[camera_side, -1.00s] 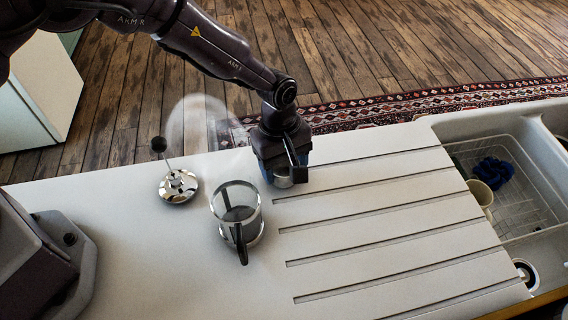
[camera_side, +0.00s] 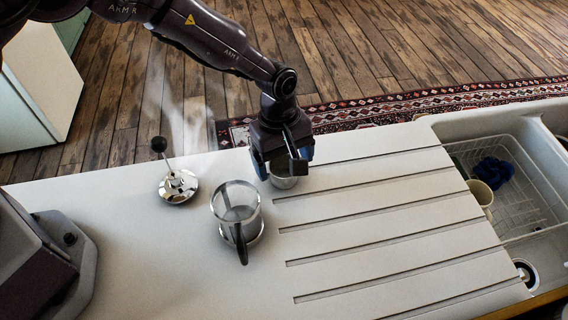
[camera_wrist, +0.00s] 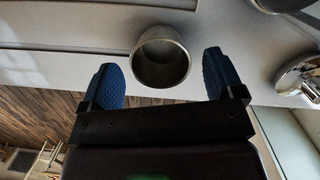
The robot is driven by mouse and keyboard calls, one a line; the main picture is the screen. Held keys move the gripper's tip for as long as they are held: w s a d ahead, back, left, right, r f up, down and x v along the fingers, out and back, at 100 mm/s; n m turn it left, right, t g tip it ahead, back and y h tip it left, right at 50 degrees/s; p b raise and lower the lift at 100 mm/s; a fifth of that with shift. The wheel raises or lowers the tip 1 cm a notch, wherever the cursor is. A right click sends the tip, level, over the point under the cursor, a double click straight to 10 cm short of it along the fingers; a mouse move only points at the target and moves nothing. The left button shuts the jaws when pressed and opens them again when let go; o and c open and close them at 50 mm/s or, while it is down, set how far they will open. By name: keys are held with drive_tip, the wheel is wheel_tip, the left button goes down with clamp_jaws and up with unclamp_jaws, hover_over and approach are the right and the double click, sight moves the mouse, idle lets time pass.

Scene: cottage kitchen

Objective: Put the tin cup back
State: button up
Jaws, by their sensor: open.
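The tin cup (camera_side: 284,181) is a small grey metal cup standing upright on the white counter, beside the near ends of the drainboard grooves. It is partly hidden by my gripper in the side view. In the wrist view the cup (camera_wrist: 160,72) shows its open mouth, which looks empty. My gripper (camera_side: 281,170) is just above and around the back of the cup. In the wrist view my gripper (camera_wrist: 161,80) has its two blue fingertips spread wide, one on each side of the cup, with gaps between.
A glass press jug (camera_side: 238,212) with a black handle stands left of the cup. Its lid with plunger (camera_side: 178,186) lies further left. The grooved drainboard (camera_side: 390,220) is clear to the right. A sink with a wire rack (camera_side: 520,200), cream mug (camera_side: 481,194) and blue cloth (camera_side: 494,172) lies beyond.

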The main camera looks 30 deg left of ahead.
wheel_tip(320, 180, up, 10)
drive_tip(key=a, duration=0.1)
drive_tip(key=shift+w, duration=0.25)
drive_tip(key=shift+a+r, duration=0.1)
wheel_tip(320, 180, up, 10)
drive_tip(key=m+t, duration=0.1)
drive_tip(key=m, duration=0.1)
hover_over(279, 172)
drive_tip(key=s+a, duration=0.1)
drive_tip(key=a, duration=0.5)
drive_tip(key=s+a+r+m+t, duration=0.2)
drive_tip(key=s+a+r+m, duration=0.2)
drive_tip(key=s+a+r, duration=0.4)
drive_tip(key=s+a+r+m+t, duration=0.1)
drive_tip(key=s+a+m, duration=0.2)
drive_tip(key=s, duration=0.4)
drive_tip(key=s+a+r+m+t+y, duration=0.1)
drive_tip(key=s+a+r+m+t, duration=0.1)
drive_tip(key=s+a, duration=0.3)
drive_tip(key=s+m, duration=0.1)
drive_tip(key=s, duration=0.1)
drive_tip(key=shift+s+a+r, duration=0.15)
drive_tip(key=shift+s+a, duration=0.2)
drive_tip(key=shift+a, duration=0.05)
